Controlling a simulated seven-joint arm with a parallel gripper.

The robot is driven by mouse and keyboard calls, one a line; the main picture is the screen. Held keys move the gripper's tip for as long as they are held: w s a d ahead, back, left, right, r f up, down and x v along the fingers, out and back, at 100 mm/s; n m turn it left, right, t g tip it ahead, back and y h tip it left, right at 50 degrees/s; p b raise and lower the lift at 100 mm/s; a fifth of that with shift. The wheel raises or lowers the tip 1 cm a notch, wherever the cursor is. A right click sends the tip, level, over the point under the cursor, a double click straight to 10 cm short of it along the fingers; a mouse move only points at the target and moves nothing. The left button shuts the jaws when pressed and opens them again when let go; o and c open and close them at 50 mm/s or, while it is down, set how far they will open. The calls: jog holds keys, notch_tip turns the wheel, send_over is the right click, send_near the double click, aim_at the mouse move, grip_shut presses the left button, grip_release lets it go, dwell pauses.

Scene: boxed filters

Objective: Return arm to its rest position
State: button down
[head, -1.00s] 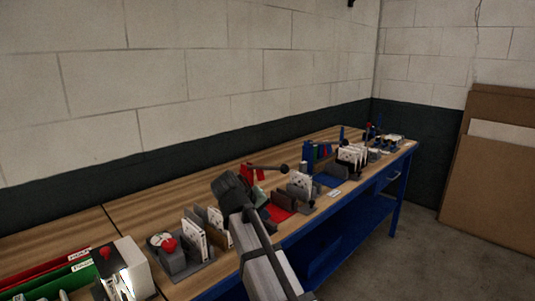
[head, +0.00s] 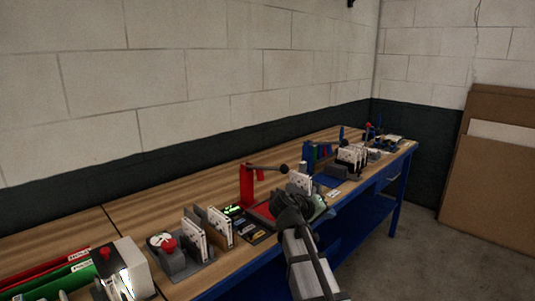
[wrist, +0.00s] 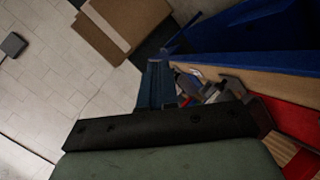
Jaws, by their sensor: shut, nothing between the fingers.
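My gripper (head: 291,202) is at the end of my arm, in the middle of the head view, over the front part of the wooden bench (head: 150,215). It is shut and I see nothing held in it; its fingertips are hard to make out against the dark parts.
A red lever stand (head: 247,186) rises just left of my gripper. Blue stands (head: 309,155) are beyond. Floor to the right is open.

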jog(key=s+d+f+g+y, duration=0.15)
jog(key=s+f, duration=0.35)
jog(key=f, duration=0.8)
jog(key=s+f+n+g+y, duration=0.1)
jog(key=s+f+g+y, duration=0.15)
jog(key=s+f, duration=0.75)
jog(key=s+f+g+y, duration=0.1)
jog(key=f+g, duration=0.1)
jog(key=f, duration=1.5)
jog(key=s+a+f+g+y, duration=0.1)
jog(key=s+f+g, duration=0.1)
jog(key=s+f, duration=0.5)
jog(key=s+a+f+m+g+y, duration=0.1)
jog(key=s+f, duration=0.6)
jog(key=s, duration=0.9)
jog(key=s+a+f+m+g+y, duration=0.1)
jog(key=s+f+g+y, duration=0.2)
jog(key=s+f, duration=0.4)
jog(key=s+g, duration=0.1)
jog(key=s, duration=0.4)
jog(key=shift+a+f+g, duration=0.3)
jog(key=shift+a+g, duration=0.05)
jog(key=shift+g, duration=0.05)
